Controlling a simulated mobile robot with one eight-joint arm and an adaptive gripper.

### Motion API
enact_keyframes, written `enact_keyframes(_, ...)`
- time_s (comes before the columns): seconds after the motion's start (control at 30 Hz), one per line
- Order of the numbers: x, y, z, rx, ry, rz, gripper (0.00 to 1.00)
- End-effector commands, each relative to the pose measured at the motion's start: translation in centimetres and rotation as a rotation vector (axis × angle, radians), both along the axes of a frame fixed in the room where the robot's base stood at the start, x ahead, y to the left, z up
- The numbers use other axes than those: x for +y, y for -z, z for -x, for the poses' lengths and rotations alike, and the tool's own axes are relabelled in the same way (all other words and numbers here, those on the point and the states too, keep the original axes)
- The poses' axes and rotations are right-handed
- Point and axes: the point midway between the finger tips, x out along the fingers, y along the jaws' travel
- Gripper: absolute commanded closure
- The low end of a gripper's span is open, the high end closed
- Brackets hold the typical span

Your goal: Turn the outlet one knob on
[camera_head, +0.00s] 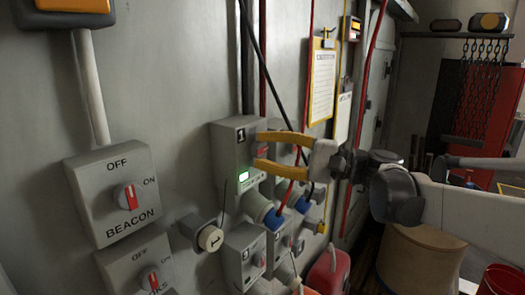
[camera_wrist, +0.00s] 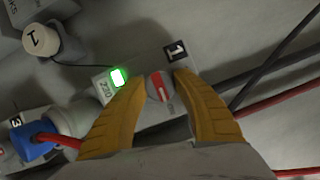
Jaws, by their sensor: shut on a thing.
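The green light (camera_wrist: 119,77) and the "1" label (camera_wrist: 176,50) flank the knob there. The knob's on and off marks cannot be read.
A BEACON switch box (camera_head: 88,199) is at the left, with another switch box below it. More outlet boxes (camera_head: 243,254) sit below outlet one. Black and red cables run close to my fingers. A clipboard (camera_head: 322,80) hangs behind.

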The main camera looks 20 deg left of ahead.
Motion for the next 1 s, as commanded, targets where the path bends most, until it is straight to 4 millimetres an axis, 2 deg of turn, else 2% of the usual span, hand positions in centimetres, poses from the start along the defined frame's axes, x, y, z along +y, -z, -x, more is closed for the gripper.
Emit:
enact_keyframes(0.03, 0.0, -0.1, 0.0, 0.001, 0.000, -0.002, 0.95)
enact_keyframes(0.07, 0.0, -0.1, 0.0, 0.001, 0.000, -0.002, 0.59)
enact_keyframes(0.1, 0.0, -0.1, 0.0, 0.000, 0.000, -0.002, 0.46)
enact_keyframes(0.13, 0.0, -0.1, 0.0, 0.000, 0.000, -0.001, 0.41)
enact_keyframes(0.4, 0.0, 0.0, 0.0, 0.000, 0.000, -0.001, 0.41)
enact_keyframes(0.53, -0.8, 0.0, -0.1, -0.001, 0.002, -0.001, 0.41)
enact_keyframes(1.0, -10.2, 0.8, 0.0, 0.000, 0.003, 0.000, 0.41)
